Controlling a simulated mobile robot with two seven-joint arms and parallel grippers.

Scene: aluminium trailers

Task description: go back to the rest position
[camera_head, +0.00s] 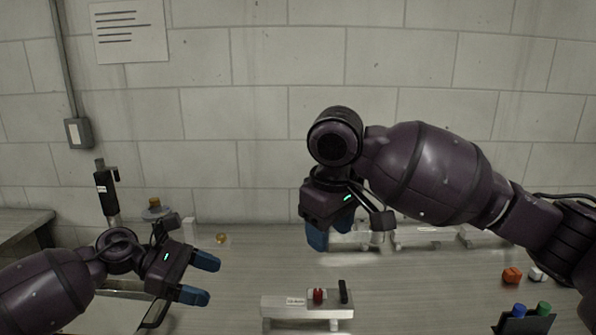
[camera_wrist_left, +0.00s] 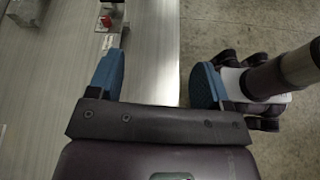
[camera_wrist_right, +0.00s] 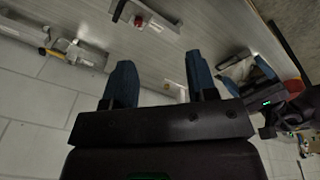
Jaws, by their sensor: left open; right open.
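My left gripper (camera_head: 203,280) is over the left part of the bench, its blue fingers apart and pointing right. In the left wrist view, its fingers (camera_wrist_left: 155,76) are open with nothing between them, near the bench edge. My right gripper (camera_head: 330,232) is raised above the middle of the bench, its blue fingers pointing down. In the right wrist view, its fingers (camera_wrist_right: 161,80) are open and empty. Part of the right hand hides the fixture behind it in the head view.
A pale fixture (camera_head: 280,308) with a red part (camera_head: 318,296) stands at the front middle. A black-handled tool (camera_head: 105,190) stands at left. A block wall (camera_head: 250,120) closes the back.

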